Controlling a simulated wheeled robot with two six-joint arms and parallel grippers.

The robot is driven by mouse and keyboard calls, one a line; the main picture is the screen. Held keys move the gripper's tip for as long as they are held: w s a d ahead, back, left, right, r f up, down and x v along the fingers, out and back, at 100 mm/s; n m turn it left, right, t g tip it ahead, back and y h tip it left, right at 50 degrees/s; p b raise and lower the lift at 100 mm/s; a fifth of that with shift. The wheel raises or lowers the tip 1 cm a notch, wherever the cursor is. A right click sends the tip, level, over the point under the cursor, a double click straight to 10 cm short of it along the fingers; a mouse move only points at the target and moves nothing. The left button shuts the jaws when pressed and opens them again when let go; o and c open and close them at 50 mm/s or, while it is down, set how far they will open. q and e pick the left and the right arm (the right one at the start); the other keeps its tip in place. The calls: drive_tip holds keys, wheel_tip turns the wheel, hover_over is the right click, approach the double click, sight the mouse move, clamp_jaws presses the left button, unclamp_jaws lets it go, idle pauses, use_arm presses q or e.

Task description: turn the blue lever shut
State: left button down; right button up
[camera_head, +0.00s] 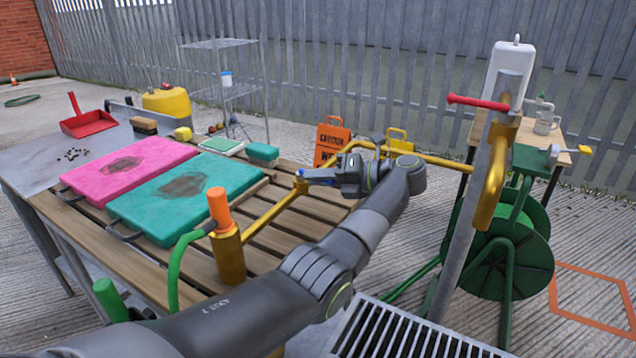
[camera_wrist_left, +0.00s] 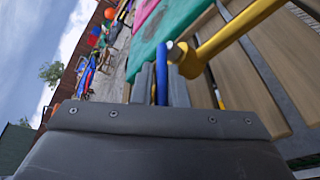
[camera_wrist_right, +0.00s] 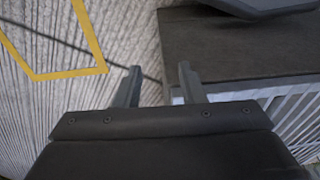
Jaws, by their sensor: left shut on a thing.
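The blue lever (camera_head: 303,173) sits on a valve at the end of a yellow pipe (camera_head: 272,214) above the slatted wooden table. My left gripper (camera_head: 322,178) reaches it from the right and is shut on the lever. In the left wrist view the blue lever (camera_wrist_left: 162,76) stands between the two fingers (camera_wrist_left: 160,88), and the yellow pipe (camera_wrist_left: 225,38) runs beside it to the right. Much of the lever is hidden by the fingers. My right gripper (camera_wrist_right: 158,88) shows only in the right wrist view, open and empty.
A pink pad (camera_head: 120,168) and a teal pad (camera_head: 160,210) lie on the table. An orange-capped post with a green hose (camera_head: 180,262) stands in front. A post with a red lever (camera_head: 478,102) and a green hose reel (camera_head: 515,255) stand at the right.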

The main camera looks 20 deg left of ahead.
use_arm(q)
drive_tip(key=shift+f, duration=0.3)
drive_tip(key=c, duration=1.5)
unclamp_jaws()
drive_tip(key=shift+c, duration=0.2)
drive_tip(key=shift+o, duration=0.3)
drive_tip(key=shift+r, duration=0.15)
drive_tip(key=shift+r, duration=0.1)
drive_tip(key=shift+d, duration=0.1)
